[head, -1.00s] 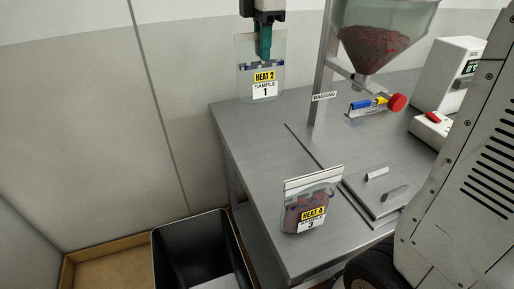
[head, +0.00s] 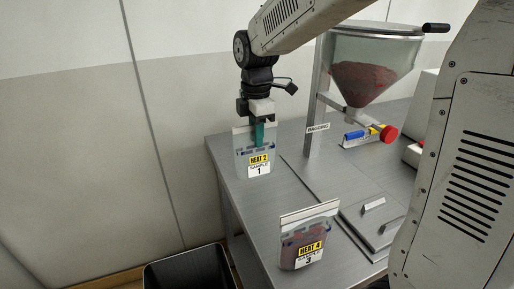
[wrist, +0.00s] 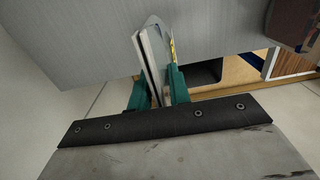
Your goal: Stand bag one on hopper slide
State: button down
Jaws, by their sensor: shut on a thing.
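Bag one (head: 257,165), a clear bag with a yellow "HEAT 2" label and "SAMPLE 1", hangs upright from my gripper (head: 258,133) at the left edge of the bench. In the wrist view, the green fingers of my gripper (wrist: 157,88) are shut on the top of bag one (wrist: 150,50). The hopper slide (head: 366,223) appears to be the grey plate with two small upright tabs at the bench's front right. It stands empty. The clear hopper (head: 372,62) with dark red material is on a post behind it.
A filled bag labelled "HEAT 4", sample 3 (head: 308,236), stands left of the plate. A blue, yellow and red valve (head: 372,135) sits under the hopper. A black bin (head: 190,270) is on the floor. The bench (head: 235,205) is clear between the bags.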

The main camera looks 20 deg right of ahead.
aim_at(256, 151)
jog(key=shift+f, duration=2.25)
jog(key=c, duration=1.3)
grip_release()
